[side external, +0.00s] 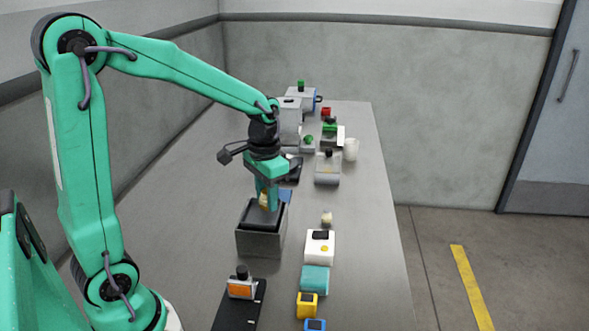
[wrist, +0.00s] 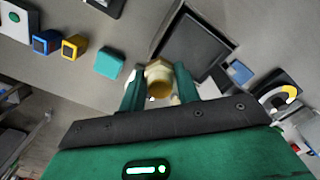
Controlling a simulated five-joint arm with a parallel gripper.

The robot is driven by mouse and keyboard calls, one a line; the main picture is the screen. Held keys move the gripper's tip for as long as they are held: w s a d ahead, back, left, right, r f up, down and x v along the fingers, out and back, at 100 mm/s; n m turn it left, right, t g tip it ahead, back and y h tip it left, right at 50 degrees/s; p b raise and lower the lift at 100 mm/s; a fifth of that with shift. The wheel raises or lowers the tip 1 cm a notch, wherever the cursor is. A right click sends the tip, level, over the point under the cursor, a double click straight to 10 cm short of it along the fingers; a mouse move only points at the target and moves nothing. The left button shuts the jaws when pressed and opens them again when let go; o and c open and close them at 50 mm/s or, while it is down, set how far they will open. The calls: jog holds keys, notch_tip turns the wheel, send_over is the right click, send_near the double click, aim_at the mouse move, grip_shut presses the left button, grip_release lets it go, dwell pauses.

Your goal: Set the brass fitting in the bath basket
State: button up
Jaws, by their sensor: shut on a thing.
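The brass fitting (wrist: 159,80) is held between the two green fingers of my gripper (wrist: 160,92), which is shut on it. In the side view the fitting (side external: 264,200) shows as a small gold patch at the fingertips of my gripper (side external: 267,204), partly hidden by them. The bath is a grey metal box (side external: 260,243) below the gripper. Its dark basket (side external: 262,217) fills the top opening. In the wrist view the dark square basket (wrist: 196,44) lies just beyond the fingertips. The exact height of the fitting over the basket is hard to tell.
A white box (side external: 320,246), a teal block (side external: 314,280) and a yellow block (side external: 306,306) stand in a row right of the bath. An orange-faced device (side external: 241,288) stands in front. Several machines, including a grey one (side external: 289,122), crowd the back. The table's left side is clear.

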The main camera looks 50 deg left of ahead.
send_over(262, 218)
notch_tip(262, 218, down, 3)
jog(key=shift+f, duration=0.1)
jog(key=shift+f, duration=1.95)
jog(key=shift+f, duration=0.15)
jog(key=o, duration=1)
notch_tip(262, 218, up, 12)
jog(key=shift+r, duration=0.2)
jog(key=shift+s, duration=0.1)
